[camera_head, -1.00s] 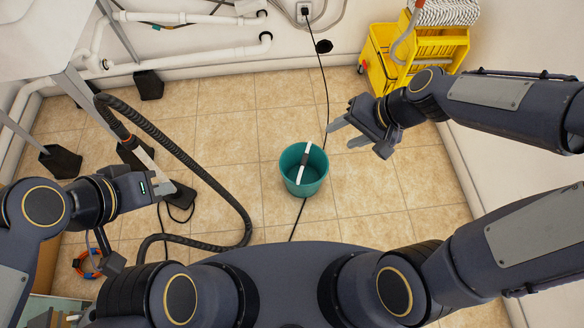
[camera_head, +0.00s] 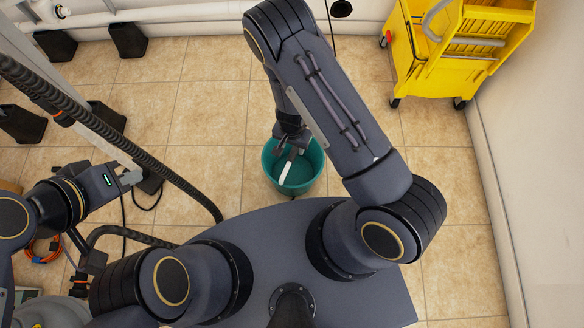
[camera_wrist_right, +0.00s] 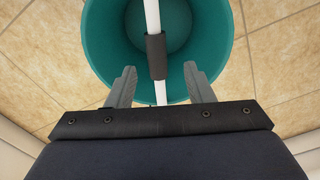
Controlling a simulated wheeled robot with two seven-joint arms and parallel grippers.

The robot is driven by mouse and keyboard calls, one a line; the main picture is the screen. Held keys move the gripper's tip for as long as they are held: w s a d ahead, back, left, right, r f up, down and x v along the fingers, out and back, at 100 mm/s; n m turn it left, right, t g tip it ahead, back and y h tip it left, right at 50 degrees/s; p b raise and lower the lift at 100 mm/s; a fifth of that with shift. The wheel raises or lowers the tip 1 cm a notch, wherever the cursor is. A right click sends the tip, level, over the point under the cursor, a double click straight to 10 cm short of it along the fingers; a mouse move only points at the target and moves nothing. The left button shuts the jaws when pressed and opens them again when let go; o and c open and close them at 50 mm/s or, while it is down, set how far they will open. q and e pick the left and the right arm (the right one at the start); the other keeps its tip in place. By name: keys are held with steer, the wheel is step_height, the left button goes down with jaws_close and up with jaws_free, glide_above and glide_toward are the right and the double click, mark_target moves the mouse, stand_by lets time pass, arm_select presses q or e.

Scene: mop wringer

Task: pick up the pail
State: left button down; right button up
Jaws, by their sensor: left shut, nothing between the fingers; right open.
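The teal pail (camera_head: 312,170) stands upright on the tiled floor in front of my base. It also fills the top of the right wrist view (camera_wrist_right: 104,50). Its white handle (camera_head: 287,167) crosses over the opening, with a dark grip (camera_wrist_right: 156,56) at its middle. My right gripper (camera_head: 290,146) is above the pail, pointing down. In the right wrist view its fingers (camera_wrist_right: 160,84) are open, one on each side of the handle; I cannot tell whether they touch it. My left gripper (camera_head: 132,177) is at the left, shut and empty, away from the pail.
A yellow mop wringer bucket (camera_head: 440,60) on casters stands at the back right by the wall. A black hose (camera_head: 130,145) runs down the left side. An orange cable coil (camera_head: 42,250) lies at lower left. Floor right of the pail is clear.

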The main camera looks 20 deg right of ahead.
mark_target(293, 153)
steer(key=f+b, duration=0.3)
steer(key=f, duration=0.3)
steer(key=shift+s+f, duration=0.2)
steer(key=shift+c, duration=0.3)
steer(key=shift+r, duration=0.1)
jaws_close()
